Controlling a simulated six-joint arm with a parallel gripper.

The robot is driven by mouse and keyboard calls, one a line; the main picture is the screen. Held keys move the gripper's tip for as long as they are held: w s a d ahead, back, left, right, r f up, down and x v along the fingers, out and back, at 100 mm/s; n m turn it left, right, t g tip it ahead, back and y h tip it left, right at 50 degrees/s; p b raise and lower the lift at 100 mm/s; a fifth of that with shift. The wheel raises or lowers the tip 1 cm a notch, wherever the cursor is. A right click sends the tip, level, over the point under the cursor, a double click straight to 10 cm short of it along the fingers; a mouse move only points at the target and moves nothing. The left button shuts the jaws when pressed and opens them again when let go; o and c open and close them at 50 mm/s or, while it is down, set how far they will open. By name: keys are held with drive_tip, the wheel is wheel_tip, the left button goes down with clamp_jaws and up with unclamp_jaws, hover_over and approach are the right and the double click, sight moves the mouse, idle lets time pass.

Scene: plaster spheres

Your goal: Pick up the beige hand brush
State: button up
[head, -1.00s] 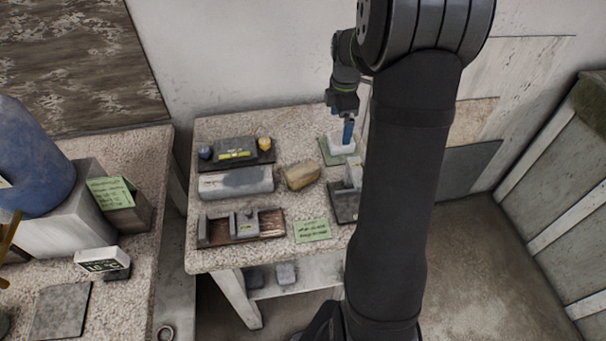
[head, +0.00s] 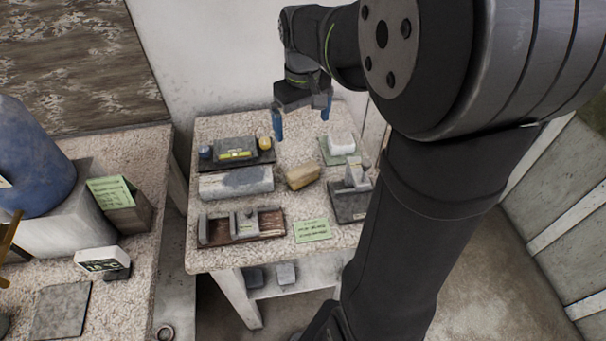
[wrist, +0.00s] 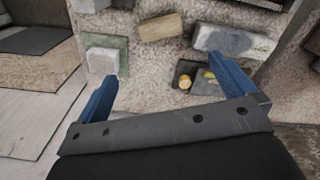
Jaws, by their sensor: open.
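The only beige piece on the stone-topped table is a tan, block-shaped thing, which I take to be the beige hand brush (head: 302,176). It lies at the table's middle, and its bristles cannot be made out. It also shows in the wrist view as a tan block (wrist: 161,27) near the top centre. My gripper (head: 302,124) is open and empty, with its blue fingers spread wide. It hangs above the back part of the table, behind the tan block in the head view. In the wrist view the fingers (wrist: 165,78) are apart with nothing between them.
A white block (head: 341,142) on a green pad stands at the back right. A grey cylinder-like block (head: 236,182) lies left of the brush. A dark tray (head: 262,159) with small spheres is behind it. A grey stand (head: 355,178) is to the right. A green note (head: 312,230) lies in front.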

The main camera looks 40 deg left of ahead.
sight(303, 169)
wheel_tip(303, 169, down, 17)
drive_tip(key=shift+d+f, duration=0.1)
drive_tip(key=shift+f, duration=0.1)
drive_tip(key=c, duration=0.9)
drive_tip(key=shift+r, duration=0.1)
wheel_tip(303, 169, up, 10)
drive_tip(key=shift+s, duration=0.1)
drive_tip(key=o, duration=0.4)
drive_tip(key=c, duration=0.3)
